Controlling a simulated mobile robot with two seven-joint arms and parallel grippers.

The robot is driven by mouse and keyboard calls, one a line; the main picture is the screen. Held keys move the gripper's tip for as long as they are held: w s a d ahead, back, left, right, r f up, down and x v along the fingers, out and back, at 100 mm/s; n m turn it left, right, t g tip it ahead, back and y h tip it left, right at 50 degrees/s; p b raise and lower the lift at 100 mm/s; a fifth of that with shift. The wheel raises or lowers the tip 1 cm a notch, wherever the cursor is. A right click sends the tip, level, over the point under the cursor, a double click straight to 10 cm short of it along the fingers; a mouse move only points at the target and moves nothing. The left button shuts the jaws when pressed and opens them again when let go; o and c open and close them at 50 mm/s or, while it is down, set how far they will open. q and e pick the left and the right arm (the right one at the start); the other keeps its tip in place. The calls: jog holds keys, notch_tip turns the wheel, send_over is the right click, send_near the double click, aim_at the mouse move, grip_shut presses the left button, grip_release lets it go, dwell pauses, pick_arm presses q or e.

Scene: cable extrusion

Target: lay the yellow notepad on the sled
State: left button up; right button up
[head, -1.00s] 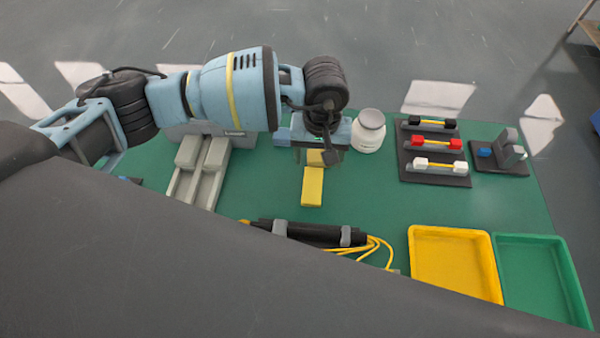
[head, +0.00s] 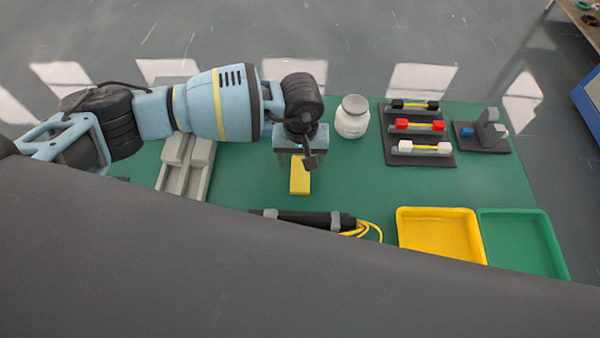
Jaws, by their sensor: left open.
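The yellow notepad (head: 300,180) is a small yellow block lying on the green mat, left of the white jar. My left gripper (head: 301,158) is open above its far end and hides that part; I cannot tell whether the fingers touch it. A light grey piece with raised blocks and long channels (head: 185,175) lies left of the notepad, partly behind my left arm; it may be the sled. My right gripper is not in view.
A white jar (head: 352,117) stands right of my gripper. A dark rack (head: 420,157) with several coloured-ended pieces and a grey fixture (head: 485,135) are farther right. A yellow tray (head: 440,235), a green tray (head: 522,242) and a black bundle with yellow cables (head: 305,218) are nearer.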

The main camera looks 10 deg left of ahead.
aim_at(300, 169)
pick_arm(q)
jog(key=shift+f, duration=1.45)
jog(key=c, duration=1.2)
jog(key=shift+o, duration=0.2)
notch_tip(300, 169, up, 10)
jog(key=shift+s, duration=0.1)
